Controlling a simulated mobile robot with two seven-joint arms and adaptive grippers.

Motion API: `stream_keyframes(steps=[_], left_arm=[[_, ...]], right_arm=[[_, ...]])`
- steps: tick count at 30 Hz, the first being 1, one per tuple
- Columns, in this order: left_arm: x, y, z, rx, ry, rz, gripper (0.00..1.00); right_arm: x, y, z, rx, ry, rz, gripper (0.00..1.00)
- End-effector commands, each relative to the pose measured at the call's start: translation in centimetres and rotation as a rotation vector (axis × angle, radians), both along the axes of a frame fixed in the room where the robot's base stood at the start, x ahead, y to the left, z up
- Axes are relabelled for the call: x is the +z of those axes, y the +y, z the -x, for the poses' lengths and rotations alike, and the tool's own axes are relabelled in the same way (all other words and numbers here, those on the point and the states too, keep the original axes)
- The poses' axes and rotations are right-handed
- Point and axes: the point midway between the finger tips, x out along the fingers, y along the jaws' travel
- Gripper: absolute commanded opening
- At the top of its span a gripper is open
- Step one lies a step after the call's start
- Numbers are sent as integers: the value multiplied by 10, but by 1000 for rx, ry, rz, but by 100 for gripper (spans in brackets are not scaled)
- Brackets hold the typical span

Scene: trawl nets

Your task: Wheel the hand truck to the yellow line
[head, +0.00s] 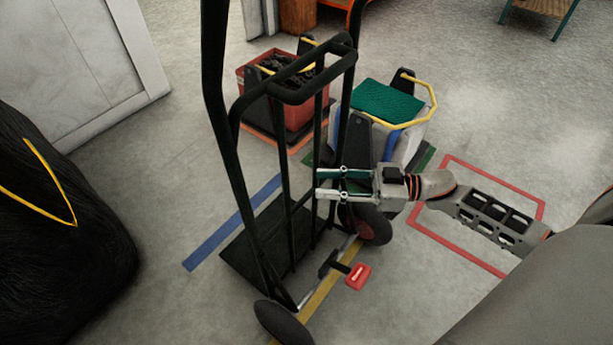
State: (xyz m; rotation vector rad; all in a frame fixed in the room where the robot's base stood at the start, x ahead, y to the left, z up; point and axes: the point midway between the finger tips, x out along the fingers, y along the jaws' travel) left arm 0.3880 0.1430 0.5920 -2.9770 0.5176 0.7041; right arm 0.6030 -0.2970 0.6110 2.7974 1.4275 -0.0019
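The black hand truck (236,165) stands about upright in the middle of the head view, its dark toe plate (262,245) low at the floor. One wheel (283,323) is at the front and the other (371,224) is farther back on the right. The yellow line (322,292) runs along the floor between the wheels, under the axle area, partly hidden by the truck. My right gripper (318,184) reaches in from the right at the truck's upright bars, fingers apart. I cannot tell whether it touches a bar. My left gripper is out of view.
A blue line (231,222) lies left of the truck. Behind it are a red crate (298,116) with dark contents and a bin with a green top (387,103). A red floor outline (458,261) is at right; a black bulky heap (60,245) is at left.

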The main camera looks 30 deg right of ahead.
Motion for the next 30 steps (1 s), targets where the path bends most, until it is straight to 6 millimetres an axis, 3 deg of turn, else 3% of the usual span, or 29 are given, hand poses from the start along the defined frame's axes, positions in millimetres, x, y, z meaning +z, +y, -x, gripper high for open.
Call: stream_keyframes(steps=[7, 24, 30], left_arm=[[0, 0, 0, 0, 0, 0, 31], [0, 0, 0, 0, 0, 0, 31], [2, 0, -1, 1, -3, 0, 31]], right_arm=[[0, -17, 12, 0, 1, -1, 31], [0, -17, 13, 0, -1, -1, 31], [1, 6, 27, -65, -40, -26, 31]])
